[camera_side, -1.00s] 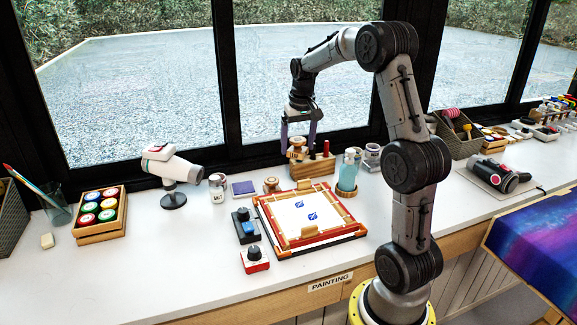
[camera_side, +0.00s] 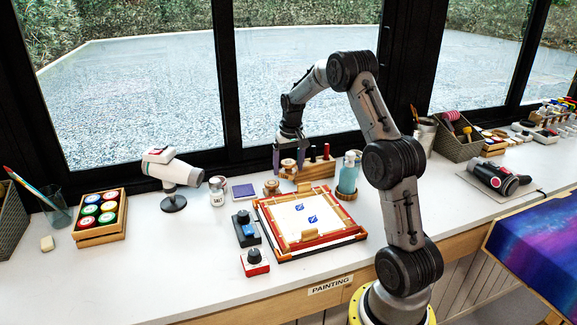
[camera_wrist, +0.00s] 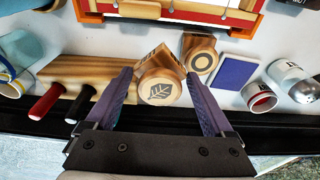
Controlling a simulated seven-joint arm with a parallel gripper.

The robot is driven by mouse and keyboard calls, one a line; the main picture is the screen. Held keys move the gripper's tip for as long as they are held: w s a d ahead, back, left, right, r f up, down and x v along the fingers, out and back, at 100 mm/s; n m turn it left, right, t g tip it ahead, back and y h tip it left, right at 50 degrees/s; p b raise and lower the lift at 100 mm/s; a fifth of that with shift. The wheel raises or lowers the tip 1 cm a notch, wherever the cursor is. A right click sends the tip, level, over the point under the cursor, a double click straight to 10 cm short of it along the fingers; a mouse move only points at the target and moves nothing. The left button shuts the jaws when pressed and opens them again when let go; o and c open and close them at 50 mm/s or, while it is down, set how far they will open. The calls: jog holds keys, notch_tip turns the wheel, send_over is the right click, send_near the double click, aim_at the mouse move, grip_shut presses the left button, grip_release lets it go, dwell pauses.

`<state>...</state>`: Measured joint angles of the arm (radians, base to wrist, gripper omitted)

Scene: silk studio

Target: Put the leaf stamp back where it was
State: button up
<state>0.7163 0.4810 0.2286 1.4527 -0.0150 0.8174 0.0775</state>
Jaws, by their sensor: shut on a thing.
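The leaf stamp (camera_wrist: 158,90), a wooden stamp with a dark leaf mark on its round top, is between the fingers of my gripper (camera_wrist: 158,78) in the wrist view. My gripper (camera_side: 290,160) is shut on it. In the side view the leaf stamp (camera_side: 289,165) is at the left end of the wooden rack (camera_side: 318,172); whether it rests in the rack or hangs just above cannot be told. The rack's bare wood (camera_wrist: 95,72) also shows in the wrist view, with a red and a black handle in it.
A circle-marked stamp (camera_wrist: 204,61) stands close beside the leaf stamp. A purple pad (camera_side: 244,190) and salt jar (camera_side: 217,191) are left of it. The red-framed screen (camera_side: 262,220) lies in front. A bottle (camera_side: 349,175) stands right of the rack, the window behind.

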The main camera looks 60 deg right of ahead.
jog(key=shift+f, duration=0.35)
jog(key=shift+f, duration=0.25)
jog(key=o, duration=0.8)
